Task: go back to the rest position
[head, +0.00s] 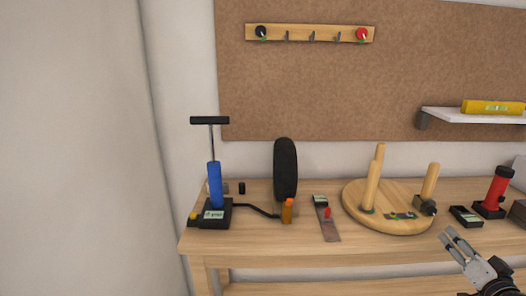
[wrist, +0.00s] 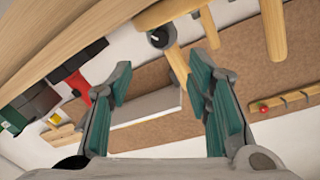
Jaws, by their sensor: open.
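My gripper (head: 457,246) is at the lower right of the head view, in front of the table's front edge. Its fingers are apart and nothing is between them. In the wrist view my gripper (wrist: 165,80) shows two teal-padded fingers spread wide. The wrist view is tilted and looks up past the table edge toward the wall. Most of my arm is out of the head view.
The wooden table (head: 270,245) holds a blue pump (head: 215,185), a black wheel (head: 285,170), a round pegged board (head: 385,222) and a red cylinder (head: 498,188). Above are a hook rail (head: 310,34) and a shelf (head: 470,116) bearing a yellow level (head: 492,107). Left is bare wall.

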